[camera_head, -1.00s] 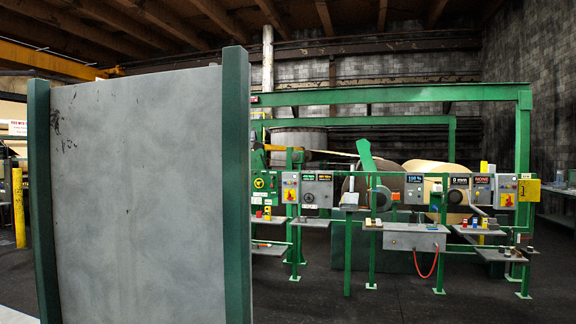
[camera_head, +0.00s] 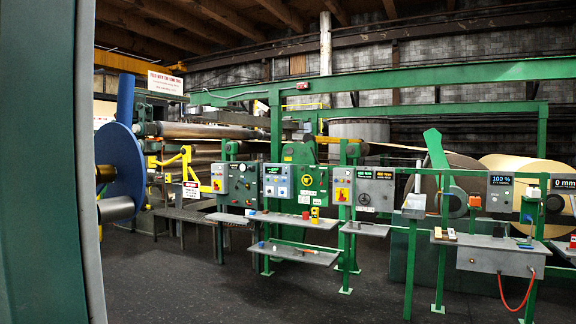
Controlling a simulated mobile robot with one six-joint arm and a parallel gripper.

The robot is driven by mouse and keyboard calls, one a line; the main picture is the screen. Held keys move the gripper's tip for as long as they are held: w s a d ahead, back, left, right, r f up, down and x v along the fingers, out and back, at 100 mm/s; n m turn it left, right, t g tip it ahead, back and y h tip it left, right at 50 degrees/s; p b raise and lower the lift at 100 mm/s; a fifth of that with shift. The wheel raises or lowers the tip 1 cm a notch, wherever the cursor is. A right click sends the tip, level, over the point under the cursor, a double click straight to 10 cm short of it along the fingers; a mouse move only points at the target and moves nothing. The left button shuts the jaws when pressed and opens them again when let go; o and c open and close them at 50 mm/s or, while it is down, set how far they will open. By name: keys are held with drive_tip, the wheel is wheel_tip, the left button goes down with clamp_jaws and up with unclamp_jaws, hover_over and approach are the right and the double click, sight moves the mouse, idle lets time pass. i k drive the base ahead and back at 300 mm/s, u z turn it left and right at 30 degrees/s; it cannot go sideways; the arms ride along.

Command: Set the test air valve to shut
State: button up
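I cannot pick out the test air valve for certain at this distance. A grey box (camera_head: 487,259) with a red hose (camera_head: 518,293) hanging from it is mounted on the green frame at the right. A green panel (camera_head: 310,182) with a round yellow-rimmed handwheel or dial stands at the middle. A grey panel (camera_head: 375,190) with displays and a dark round knob is to its right. The settings of these controls are too small to read. My gripper is not in view.
A green post and grey panel edge (camera_head: 45,160) fill the left side, close to me. A blue disc on a roll (camera_head: 121,165) shows just past it. Small shelves (camera_head: 292,220) stick out from the line. Dark floor (camera_head: 250,290) is open in front.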

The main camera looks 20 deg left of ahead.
sight(115, 144)
drive_tip(key=u, duration=0.05)
drive_tip(key=i, duration=1.05)
drive_tip(key=u, duration=0.75)
drive_tip(key=k, duration=0.1)
drive_tip(key=u, duration=2.75)
drive_tip(key=k, duration=0.85)
drive_tip(key=z, duration=0.15)
drive_tip(key=i, duration=0.85)
